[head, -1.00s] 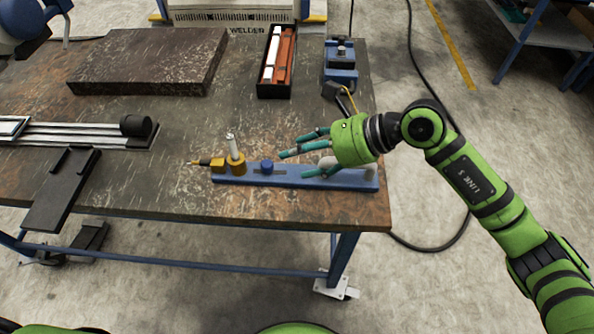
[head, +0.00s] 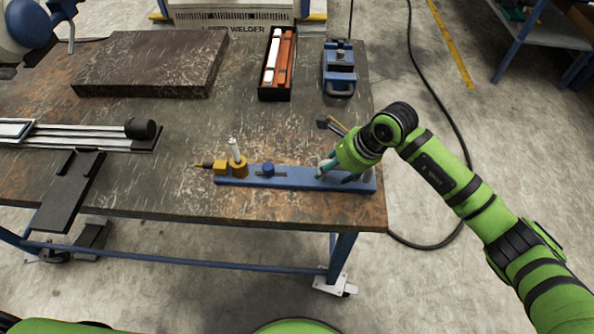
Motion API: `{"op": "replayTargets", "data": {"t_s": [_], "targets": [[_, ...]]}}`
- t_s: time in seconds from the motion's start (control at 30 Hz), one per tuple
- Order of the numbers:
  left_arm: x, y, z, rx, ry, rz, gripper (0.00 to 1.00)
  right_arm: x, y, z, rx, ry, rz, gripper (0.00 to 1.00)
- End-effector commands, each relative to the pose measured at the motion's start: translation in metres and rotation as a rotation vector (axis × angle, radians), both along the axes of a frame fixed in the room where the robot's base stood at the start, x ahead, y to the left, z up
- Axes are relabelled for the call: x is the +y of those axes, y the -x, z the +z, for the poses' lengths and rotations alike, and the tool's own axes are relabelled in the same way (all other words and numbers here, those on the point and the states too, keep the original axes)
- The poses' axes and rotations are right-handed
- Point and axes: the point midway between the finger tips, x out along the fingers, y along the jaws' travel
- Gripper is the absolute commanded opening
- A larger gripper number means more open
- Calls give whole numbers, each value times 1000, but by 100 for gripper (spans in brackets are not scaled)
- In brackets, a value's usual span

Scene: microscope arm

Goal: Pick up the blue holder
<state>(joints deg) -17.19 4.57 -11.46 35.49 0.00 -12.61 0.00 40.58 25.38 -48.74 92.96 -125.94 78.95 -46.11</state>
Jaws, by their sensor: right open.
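The long blue holder (head: 300,180) lies flat along the front right of the worktable. A yellow fitting with an upright pale pin (head: 238,163) stands at its left end, and a small blue knob (head: 267,168) sits near its middle. My right gripper (head: 335,176) is over the holder's right end, with its teal fingers apart and pointing down. It partly covers a grey upright part there. I cannot tell whether the fingers touch the holder. My left gripper is not in view.
The worktable (head: 120,180) has a thick dark slab (head: 150,62) at the back left and a black rail assembly (head: 100,135) at left. A black tray with orange and white pieces (head: 277,62) and a blue clamp-like device (head: 340,70) stand at the back. The table's middle is fairly clear.

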Motion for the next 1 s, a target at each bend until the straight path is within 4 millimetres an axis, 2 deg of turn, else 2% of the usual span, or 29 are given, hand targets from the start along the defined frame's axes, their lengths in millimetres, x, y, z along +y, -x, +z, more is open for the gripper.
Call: {"op": "replayTargets", "data": {"t_s": [0.13,0.17,0.2,0.27,0.3,0.33,1.0], "targets": [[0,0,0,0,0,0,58,0,0,0,0,0,0,64],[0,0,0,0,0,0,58,0,0,0,0,0,0,60],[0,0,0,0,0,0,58,0,0,0,0,-1,0,44],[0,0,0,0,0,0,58,0,0,0,0,-1,0,20],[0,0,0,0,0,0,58,0,0,0,0,0,0,4],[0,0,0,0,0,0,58,0,0,0,0,0,-1,0],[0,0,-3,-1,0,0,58,0,-2,5,-3,-1,-2,0]]}}
